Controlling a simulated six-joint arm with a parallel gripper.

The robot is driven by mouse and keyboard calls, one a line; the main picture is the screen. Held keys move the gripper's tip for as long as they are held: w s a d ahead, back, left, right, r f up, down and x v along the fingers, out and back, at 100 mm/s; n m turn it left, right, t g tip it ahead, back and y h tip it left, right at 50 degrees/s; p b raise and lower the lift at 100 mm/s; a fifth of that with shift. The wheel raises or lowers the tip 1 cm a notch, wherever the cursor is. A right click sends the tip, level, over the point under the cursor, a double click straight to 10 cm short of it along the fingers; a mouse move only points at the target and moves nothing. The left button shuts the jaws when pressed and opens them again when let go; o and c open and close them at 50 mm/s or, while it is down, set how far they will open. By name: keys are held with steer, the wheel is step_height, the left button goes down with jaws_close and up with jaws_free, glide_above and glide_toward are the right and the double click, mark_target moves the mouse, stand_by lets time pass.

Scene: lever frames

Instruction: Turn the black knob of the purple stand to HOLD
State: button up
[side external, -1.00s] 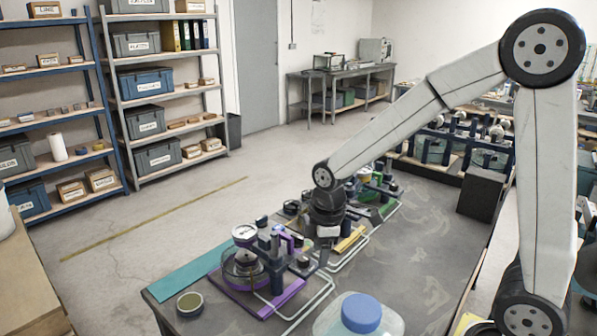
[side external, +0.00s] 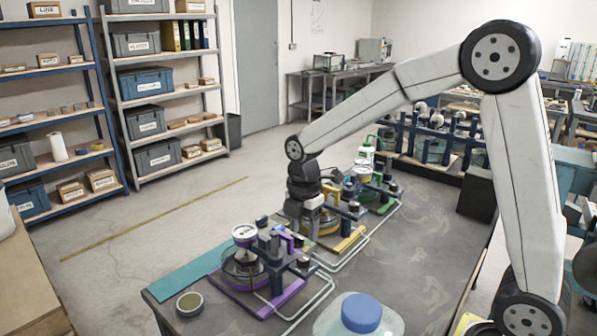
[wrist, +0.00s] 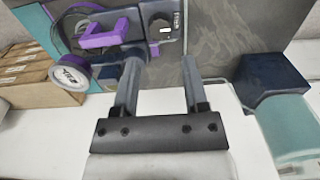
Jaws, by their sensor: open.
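The purple stand (side external: 290,295) is at the near end of the dark bench in the side view, with a white-faced gauge (side external: 245,232) on top. In the wrist view its purple bracket (wrist: 103,36) and gauge (wrist: 70,78) are at upper left. A round black knob (wrist: 160,22) with a pale mark shows at top centre, beside a small label that I cannot read. My gripper (wrist: 158,62) is open and empty, its fingertips apart from the knob. In the side view my gripper (side external: 296,230) hangs just behind the purple stand, its tips partly hidden.
A yellow stand (side external: 350,240) and a green stand (side external: 385,207) stand farther along the bench, close to my gripper. White tubes run along their right side. A jar with a blue cap (side external: 361,312) and a small round dish (side external: 190,303) are in front. The bench's right side is clear.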

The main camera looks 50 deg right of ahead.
mark_target(304, 257)
steer(key=shift+f, duration=3.75)
jaws_close()
